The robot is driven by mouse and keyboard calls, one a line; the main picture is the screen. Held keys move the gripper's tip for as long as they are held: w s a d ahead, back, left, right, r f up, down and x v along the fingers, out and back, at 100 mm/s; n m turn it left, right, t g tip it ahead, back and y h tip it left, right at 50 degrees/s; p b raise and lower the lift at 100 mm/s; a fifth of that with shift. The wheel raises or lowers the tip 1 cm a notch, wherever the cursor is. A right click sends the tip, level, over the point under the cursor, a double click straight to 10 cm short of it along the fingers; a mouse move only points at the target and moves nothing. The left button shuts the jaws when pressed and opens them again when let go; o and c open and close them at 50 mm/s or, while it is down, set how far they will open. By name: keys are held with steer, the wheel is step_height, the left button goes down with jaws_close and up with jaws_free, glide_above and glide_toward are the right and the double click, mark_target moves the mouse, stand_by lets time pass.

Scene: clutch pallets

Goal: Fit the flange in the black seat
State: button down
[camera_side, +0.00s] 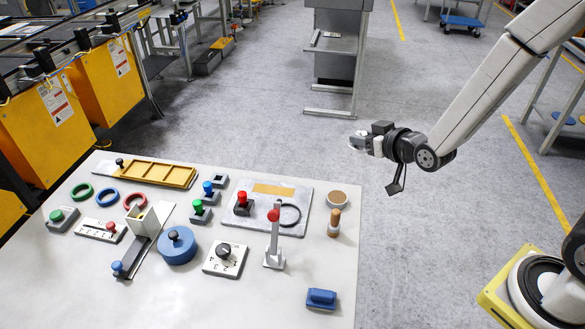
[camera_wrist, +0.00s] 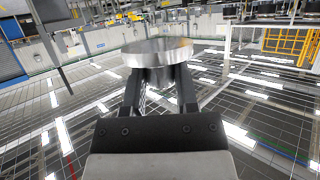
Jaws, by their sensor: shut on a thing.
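My gripper (camera_side: 372,143) is out past the right of the table's far edge, well above the floor. It is shut on the flange, a shiny round metal disc (camera_wrist: 157,52), which sits across the fingertips in the wrist view. In the side view the flange (camera_side: 356,142) is a small pale shape at the jaws' end, partly hidden by them. A black ring (camera_side: 299,216) lies flat on a light grey plate (camera_side: 265,225) on the table and looks like the black seat. Its inside looks empty. The flange is far from it.
A red-topped lever (camera_side: 274,240) stands just in front of the ring, and a red-knobbed block (camera_side: 243,203) is left of it. A wooden-looking peg (camera_side: 334,222) and a round tan-topped piece (camera_side: 337,199) stand to the right. The table's (camera_side: 200,295) front is mostly clear.

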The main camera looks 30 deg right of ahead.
steer(key=shift+s+a+f+n+y, duration=0.1)
steer(key=shift+a+f+n+y, duration=0.25)
steer(key=shift+a, duration=0.2)
steer(key=s+a+f+n+g+y, duration=0.1)
steer(key=s+a+f+n+y, duration=0.15)
steer(key=a, duration=0.25)
steer(key=s+a+f+n+g+y, duration=0.1)
steer(key=a+n+y, duration=0.2)
steer(key=a, duration=0.1)
steer(key=n+g+y, duration=0.4)
steer(key=n+y, duration=0.1)
glide_above(326, 265)
step_height(326, 265, down, 3)
steer(key=shift+r, duration=0.2)
steer(key=shift+f, duration=0.15)
steer(key=shift+f, duration=2.8)
steer(key=shift+f, duration=0.1)
steer(key=shift+f, duration=1.75)
steer(key=shift+f, duration=0.2)
